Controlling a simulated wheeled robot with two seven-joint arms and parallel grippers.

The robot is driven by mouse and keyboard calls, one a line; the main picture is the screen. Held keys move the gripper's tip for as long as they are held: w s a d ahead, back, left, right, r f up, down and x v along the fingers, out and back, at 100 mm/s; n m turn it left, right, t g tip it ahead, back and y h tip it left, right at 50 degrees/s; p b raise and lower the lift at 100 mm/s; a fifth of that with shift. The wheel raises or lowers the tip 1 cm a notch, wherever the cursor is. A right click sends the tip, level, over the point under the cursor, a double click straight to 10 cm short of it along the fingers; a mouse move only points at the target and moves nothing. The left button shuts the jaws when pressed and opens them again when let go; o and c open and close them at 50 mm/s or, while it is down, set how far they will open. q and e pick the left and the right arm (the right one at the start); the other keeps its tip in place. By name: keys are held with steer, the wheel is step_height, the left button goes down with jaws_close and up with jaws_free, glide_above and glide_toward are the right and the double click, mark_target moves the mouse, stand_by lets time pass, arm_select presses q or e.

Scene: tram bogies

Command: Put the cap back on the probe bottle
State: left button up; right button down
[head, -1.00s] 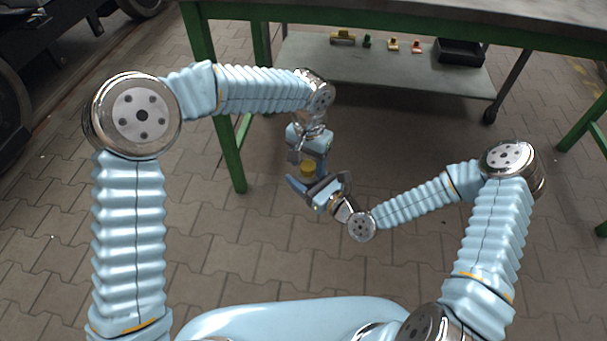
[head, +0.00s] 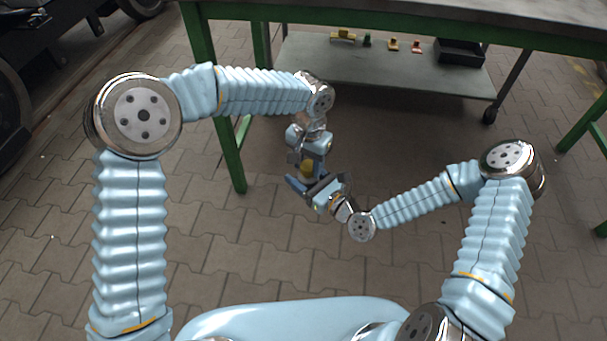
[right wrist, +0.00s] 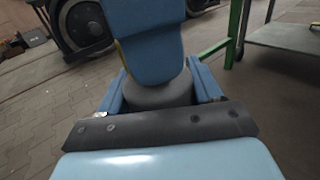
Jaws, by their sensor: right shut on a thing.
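My right gripper (head: 309,191) is shut on a grey round body, which I take to be the probe bottle (right wrist: 158,94); it sits between the blue fingers in the right wrist view. A small yellow piece, probably the cap (head: 306,168), shows in the head view just above the right fingers. My left gripper (head: 311,160) points down right over it, close to the right gripper. Its blue body covers the top of the bottle in the right wrist view. I cannot see whether its fingers are closed on the cap, nor whether cap and bottle touch.
A green-framed workbench (head: 400,15) stands ahead, with several small parts and a black bin (head: 460,52) on its lower shelf (head: 390,80). Dark wheels of a bogie (head: 12,110) stand at the far left. The paved floor around my grippers is clear.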

arm_select(q)
steer(key=o, duration=0.4)
step_height(320, 180, up, 12)
stand_by(0.5)
